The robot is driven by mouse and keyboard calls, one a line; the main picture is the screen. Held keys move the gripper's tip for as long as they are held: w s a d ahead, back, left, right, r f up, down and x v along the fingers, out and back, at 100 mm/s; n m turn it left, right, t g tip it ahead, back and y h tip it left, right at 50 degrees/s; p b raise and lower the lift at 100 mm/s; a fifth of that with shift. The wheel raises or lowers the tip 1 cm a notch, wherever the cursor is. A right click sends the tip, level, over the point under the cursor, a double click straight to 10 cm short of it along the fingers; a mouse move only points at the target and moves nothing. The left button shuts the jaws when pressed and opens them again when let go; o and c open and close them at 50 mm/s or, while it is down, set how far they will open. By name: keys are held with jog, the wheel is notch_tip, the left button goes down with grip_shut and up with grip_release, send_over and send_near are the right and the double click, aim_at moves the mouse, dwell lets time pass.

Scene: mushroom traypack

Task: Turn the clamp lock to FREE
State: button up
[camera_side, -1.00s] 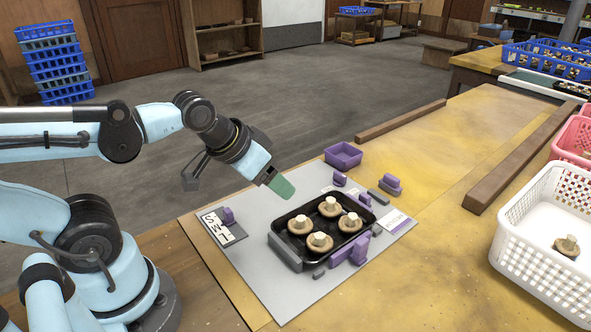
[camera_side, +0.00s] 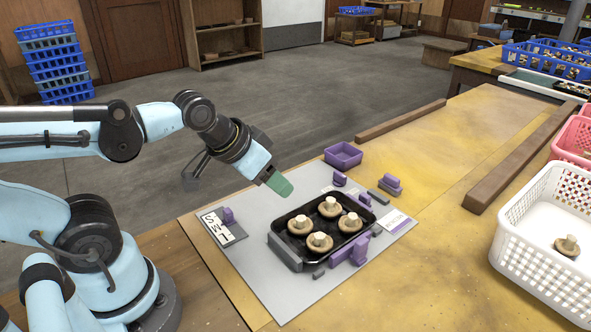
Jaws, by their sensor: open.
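My gripper (camera_side: 279,184), with green fingertips, is open and empty above the grey board (camera_side: 262,283), behind and left of the black tray. The black tray (camera_side: 300,263) lies on the board and holds several mushrooms (camera_side: 320,241). Purple fittings stand around it: a larger one (camera_side: 350,253) at its front right, and small ones behind it (camera_side: 340,179) and at its right back (camera_side: 364,198). Another purple knob (camera_side: 228,215) stands by a white lettered label (camera_side: 217,230) on the left. I cannot tell which fitting is the clamp lock, nor read a FREE mark.
A purple bin (camera_side: 343,155) stands behind the board, and a purple block on a grey base (camera_side: 390,184) sits at its right. A white basket (camera_side: 520,240) with a mushroom stands at the right. Wooden rails (camera_side: 401,120) edge the table; the table between is clear.

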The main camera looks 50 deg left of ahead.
jog(key=shift+w+r, duration=0.3)
jog(key=shift+c, duration=1)
jog(key=w+a+r+n+g, duration=0.1)
jog(key=w+r+n+g, duration=0.1)
jog(key=w+r+n, duration=0.3)
jog(key=n+g, duration=0.5)
jog(key=n, duration=0.8)
send_over(340, 174)
notch_tip(340, 174, down, 6)
notch_tip(340, 174, down, 12)
jog(key=shift+r, duration=0.25)
grip_shut()
